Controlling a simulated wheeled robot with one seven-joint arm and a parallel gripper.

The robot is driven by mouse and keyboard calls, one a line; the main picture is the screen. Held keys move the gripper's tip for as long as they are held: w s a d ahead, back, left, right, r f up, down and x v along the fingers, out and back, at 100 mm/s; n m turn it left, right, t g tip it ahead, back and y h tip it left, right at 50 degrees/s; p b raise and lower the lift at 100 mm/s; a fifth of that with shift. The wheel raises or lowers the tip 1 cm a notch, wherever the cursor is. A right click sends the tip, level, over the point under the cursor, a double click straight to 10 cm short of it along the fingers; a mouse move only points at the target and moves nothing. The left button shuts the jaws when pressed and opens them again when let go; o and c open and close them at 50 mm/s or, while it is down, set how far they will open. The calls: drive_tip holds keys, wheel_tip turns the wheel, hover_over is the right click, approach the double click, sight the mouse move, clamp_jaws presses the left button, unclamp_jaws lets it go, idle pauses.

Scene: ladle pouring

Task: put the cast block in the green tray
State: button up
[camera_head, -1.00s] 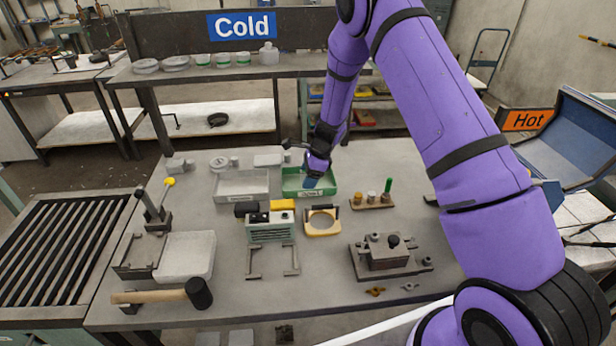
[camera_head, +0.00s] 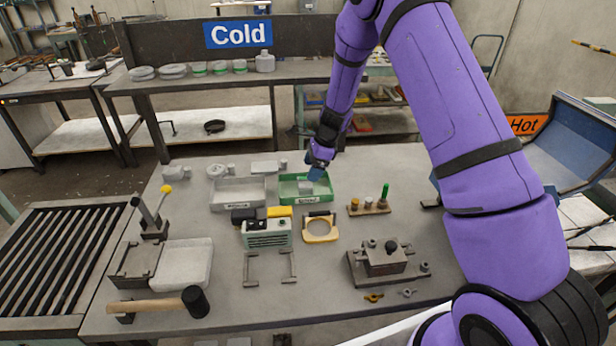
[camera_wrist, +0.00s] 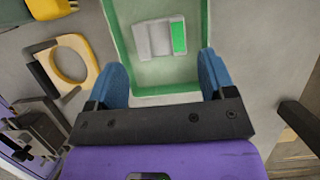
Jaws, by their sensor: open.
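The green tray (camera_head: 289,194) stands toward the back middle of the table, and it also shows in the wrist view (camera_wrist: 140,80). The cast block, a light grey piece (camera_head: 306,186), lies inside the tray. In the wrist view the block (camera_wrist: 153,40) rests on the tray floor with a bright green patch at its right side. My gripper (camera_head: 317,171) is above the tray's right part. In the wrist view its two blue fingers (camera_wrist: 164,75) are wide apart with nothing between them, and the block lies beyond the fingertips.
A grey tray (camera_head: 238,207) stands left of the green one. A yellow ring fixture (camera_head: 320,238), a small device (camera_head: 268,236) and a peg rack (camera_head: 368,210) stand in front. A mallet (camera_head: 194,302) lies front left. Table space right of the green tray is clear.

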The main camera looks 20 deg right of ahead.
drive_tip(key=s+r+n+t, duration=0.1)
drive_tip(key=s+r+n, duration=0.5)
drive_tip(key=r, duration=0.8)
drive_tip(key=s+r+n, duration=0.4)
drive_tip(key=s+r, duration=0.5)
drive_tip(key=r, duration=0.4)
drive_tip(key=s+d+r+n+t+h, duration=0.1)
drive_tip(key=s+r+n, duration=0.2)
drive_tip(key=s, duration=0.5)
drive_tip(key=s+d+r+n+t+h, duration=0.1)
drive_tip(key=s+d+r+n, duration=0.1)
drive_tip(key=s, duration=0.7)
drive_tip(key=s+d+r+n+t+h, duration=0.1)
drive_tip(key=s+r+n+h, duration=0.1)
drive_tip(key=s+n, duration=0.3)
drive_tip(key=shift+s+d+r, duration=0.3)
drive_tip(key=shift+s+r, duration=0.55)
drive_tip(key=shift+s, duration=1)
